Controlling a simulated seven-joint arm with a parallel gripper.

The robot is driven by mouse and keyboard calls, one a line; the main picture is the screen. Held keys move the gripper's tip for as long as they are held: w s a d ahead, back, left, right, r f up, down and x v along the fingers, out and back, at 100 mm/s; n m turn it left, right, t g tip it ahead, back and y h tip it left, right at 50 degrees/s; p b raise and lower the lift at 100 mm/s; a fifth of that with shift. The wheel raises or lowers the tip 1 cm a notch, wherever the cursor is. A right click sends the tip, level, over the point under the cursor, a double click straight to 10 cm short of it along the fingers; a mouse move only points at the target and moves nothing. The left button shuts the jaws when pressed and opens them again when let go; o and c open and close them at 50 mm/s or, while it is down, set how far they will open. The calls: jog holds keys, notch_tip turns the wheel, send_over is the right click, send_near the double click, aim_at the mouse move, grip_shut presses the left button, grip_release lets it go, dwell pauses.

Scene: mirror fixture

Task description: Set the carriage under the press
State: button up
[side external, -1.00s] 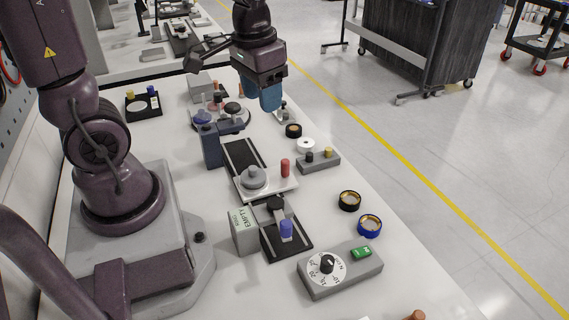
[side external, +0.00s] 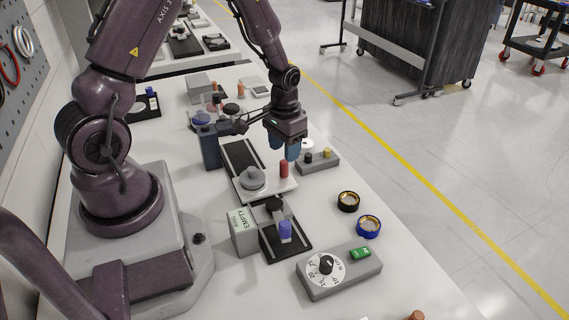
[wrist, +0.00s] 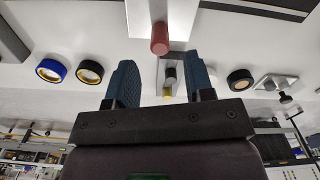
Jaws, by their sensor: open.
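The carriage is a pale plate (side external: 270,190) on a dark track (side external: 240,154), with a grey stepped disc (side external: 252,180) and an upright red peg (side external: 284,169) on it. My gripper (side external: 283,155) is open and empty, pointing down just above the red peg. In the wrist view the red peg (wrist: 159,40) lies ahead of the gap between my two blue fingertips (wrist: 163,72), apart from both.
A box marked EMPTY (side external: 243,230), a blue peg (side external: 285,230), a dial box (side external: 338,272) and two rings (side external: 348,201) stand nearer.

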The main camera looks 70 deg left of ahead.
aim_at(284, 176)
notch_tip(284, 176, down, 5)
jog(key=shift+f, duration=0.2)
